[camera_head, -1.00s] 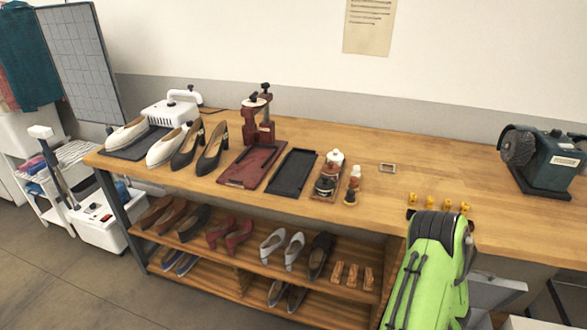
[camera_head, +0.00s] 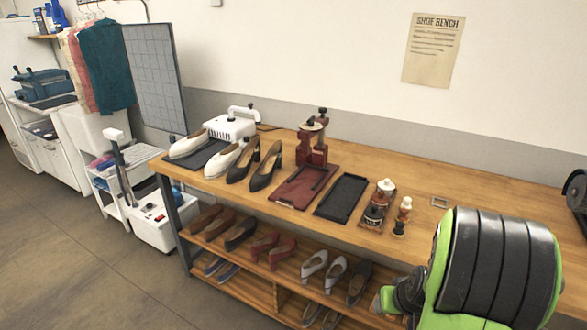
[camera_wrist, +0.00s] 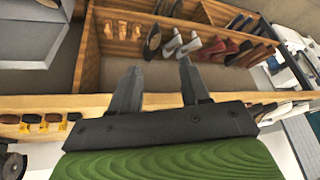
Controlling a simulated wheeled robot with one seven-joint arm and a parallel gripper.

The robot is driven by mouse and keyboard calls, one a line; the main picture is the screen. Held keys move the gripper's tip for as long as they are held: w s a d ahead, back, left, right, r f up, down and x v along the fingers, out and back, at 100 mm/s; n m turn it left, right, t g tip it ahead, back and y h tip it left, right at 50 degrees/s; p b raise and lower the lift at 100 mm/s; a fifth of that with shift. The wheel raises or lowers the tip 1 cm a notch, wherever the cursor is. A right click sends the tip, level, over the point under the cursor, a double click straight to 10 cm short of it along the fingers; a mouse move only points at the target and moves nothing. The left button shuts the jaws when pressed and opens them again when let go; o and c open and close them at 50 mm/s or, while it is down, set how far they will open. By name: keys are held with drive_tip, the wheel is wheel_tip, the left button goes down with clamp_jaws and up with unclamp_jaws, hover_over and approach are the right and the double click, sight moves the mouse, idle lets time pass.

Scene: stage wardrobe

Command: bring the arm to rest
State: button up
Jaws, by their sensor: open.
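My gripper (camera_wrist: 158,82) shows in the wrist view with its two dark fingers spread apart and nothing between them. The fingers point across the bench's front edge (camera_wrist: 220,98) toward the shelving under it, and I see no contact. In the head view my green and black arm fills the lower right, in front of the bench (camera_head: 405,173). The gripper cannot be made out there.
On the bench stand white shoes (camera_head: 222,160), black heels (camera_head: 266,166), a dark red press (camera_head: 312,150), a black tray (camera_head: 342,196) and bottles (camera_head: 378,205). Open floor (camera_head: 90,265) lies left.

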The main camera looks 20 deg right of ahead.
drive_tip(key=s+a+r+n+y+p, duration=0.1)
drive_tip(key=a+r+n, duration=0.1)
drive_tip(key=a+r, duration=0.85)
drive_tip(key=s+a+r+n+p, duration=0.2)
drive_tip(key=s+a+r, duration=0.6)
drive_tip(key=s, duration=0.5)
drive_tip(key=shift+a+r, duration=0.35)
drive_tip(key=shift+r, duration=0.5)
